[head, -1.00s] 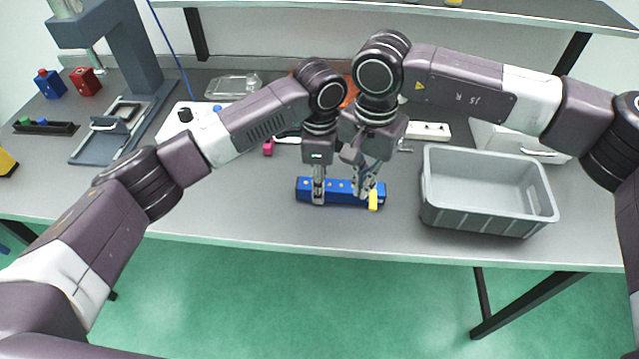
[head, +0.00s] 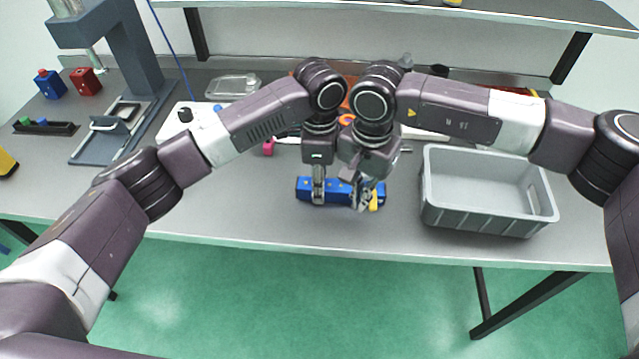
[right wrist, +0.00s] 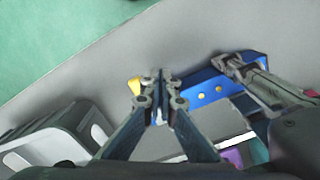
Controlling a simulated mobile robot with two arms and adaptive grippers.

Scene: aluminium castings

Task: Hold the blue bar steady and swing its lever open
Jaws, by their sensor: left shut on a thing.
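The blue bar (head: 340,187) lies on the grey table near its front edge. My left gripper (head: 318,199) is shut on the bar left of its middle, and it also shows in the right wrist view (right wrist: 238,66). The yellow lever (head: 376,201) is at the bar's right end, partly hidden by my right gripper (head: 361,205). In the right wrist view the right fingers (right wrist: 160,78) are together beside the bar's end (right wrist: 205,92), with the yellow lever (right wrist: 134,86) just to their left. I cannot tell whether they touch it.
A grey bin (head: 487,215) stands close to the right of the bar. A white box with a black knob (head: 185,115) and a pink piece (head: 268,147) are behind on the left. The table left of the bar is clear.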

